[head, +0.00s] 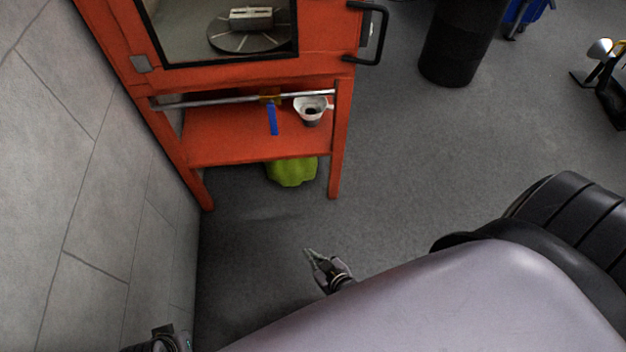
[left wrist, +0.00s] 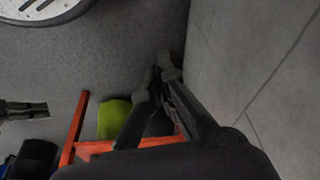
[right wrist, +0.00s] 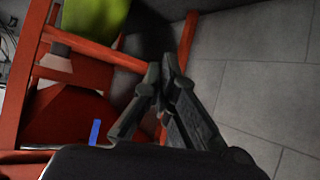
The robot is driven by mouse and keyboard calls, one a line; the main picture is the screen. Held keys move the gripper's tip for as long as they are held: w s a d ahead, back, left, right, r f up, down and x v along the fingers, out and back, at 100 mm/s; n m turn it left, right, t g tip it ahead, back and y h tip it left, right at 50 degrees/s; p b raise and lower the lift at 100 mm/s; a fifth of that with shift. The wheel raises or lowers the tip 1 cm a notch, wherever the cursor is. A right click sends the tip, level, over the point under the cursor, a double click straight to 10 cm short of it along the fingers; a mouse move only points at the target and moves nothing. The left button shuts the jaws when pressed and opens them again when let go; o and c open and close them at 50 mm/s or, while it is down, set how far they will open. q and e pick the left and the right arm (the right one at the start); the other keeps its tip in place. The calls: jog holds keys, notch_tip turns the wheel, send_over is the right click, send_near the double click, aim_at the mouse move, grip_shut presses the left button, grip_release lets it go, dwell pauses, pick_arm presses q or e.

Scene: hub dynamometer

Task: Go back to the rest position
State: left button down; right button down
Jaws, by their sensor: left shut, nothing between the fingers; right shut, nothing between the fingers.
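My right gripper (head: 310,254) hangs over the grey floor in the head view, in front of the orange cabinet and apart from it. In the right wrist view its fingers (right wrist: 163,75) are shut with nothing between them. My left arm shows only in part at the bottom left of the head view, beside the wall. In the left wrist view my left gripper (left wrist: 158,75) is shut and empty, close to the grey wall.
The orange cabinet (head: 260,153) stands at the wall (head: 60,180). Its shelf carries a white cup (head: 312,108) and a blue strip (head: 272,119). A green object (head: 292,172) lies beneath. A black bin (head: 458,45) stands back right. Open floor (head: 400,170) lies right of the cabinet.

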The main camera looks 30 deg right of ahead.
dwell(0.4)
